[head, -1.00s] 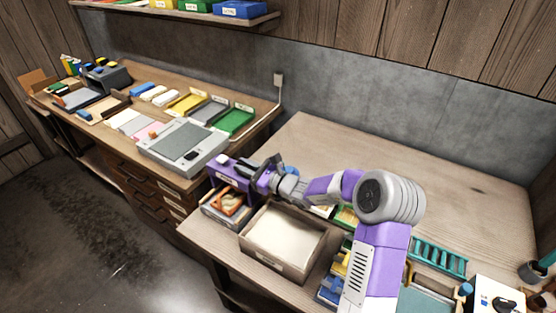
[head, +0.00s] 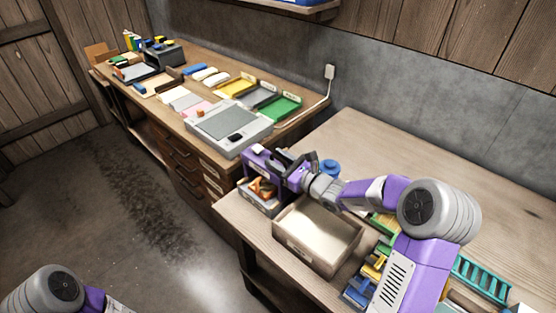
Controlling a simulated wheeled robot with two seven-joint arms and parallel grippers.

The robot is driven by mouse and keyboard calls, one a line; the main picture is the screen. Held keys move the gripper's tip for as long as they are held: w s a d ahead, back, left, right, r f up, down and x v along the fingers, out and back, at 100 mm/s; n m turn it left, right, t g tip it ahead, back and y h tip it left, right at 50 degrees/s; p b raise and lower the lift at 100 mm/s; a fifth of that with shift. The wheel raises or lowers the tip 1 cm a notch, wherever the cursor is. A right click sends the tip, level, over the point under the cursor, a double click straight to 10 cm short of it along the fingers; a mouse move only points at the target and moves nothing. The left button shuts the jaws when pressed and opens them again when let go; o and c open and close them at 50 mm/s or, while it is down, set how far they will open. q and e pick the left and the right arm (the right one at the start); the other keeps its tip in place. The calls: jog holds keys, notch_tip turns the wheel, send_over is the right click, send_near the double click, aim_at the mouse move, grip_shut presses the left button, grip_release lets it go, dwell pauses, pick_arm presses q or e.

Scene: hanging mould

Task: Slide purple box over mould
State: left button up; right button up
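The purple box (head: 258,161), with a pale label on its front, is at the left end of the near workbench, above a small grey bin (head: 259,202) with orange items in it. My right gripper (head: 288,173) is at the purple box's right side, its dark fingers against or very close to it. Whether the fingers are closed on the box is too small to tell. I cannot pick out the mould. My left arm shows at the bottom left corner, but its gripper is out of the picture.
A large open box with a pale inside (head: 298,254) stands right of the grey bin. A blue round thing (head: 329,167) is behind my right gripper. A grey flat device (head: 228,130) and several coloured trays lie on the far bench. The near bench's back is clear.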

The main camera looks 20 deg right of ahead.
jog(key=p+v, duration=0.1)
jog(key=v, duration=0.6)
jog(key=shift+s+d, duration=0.1)
jog(key=shift+s, duration=0.2)
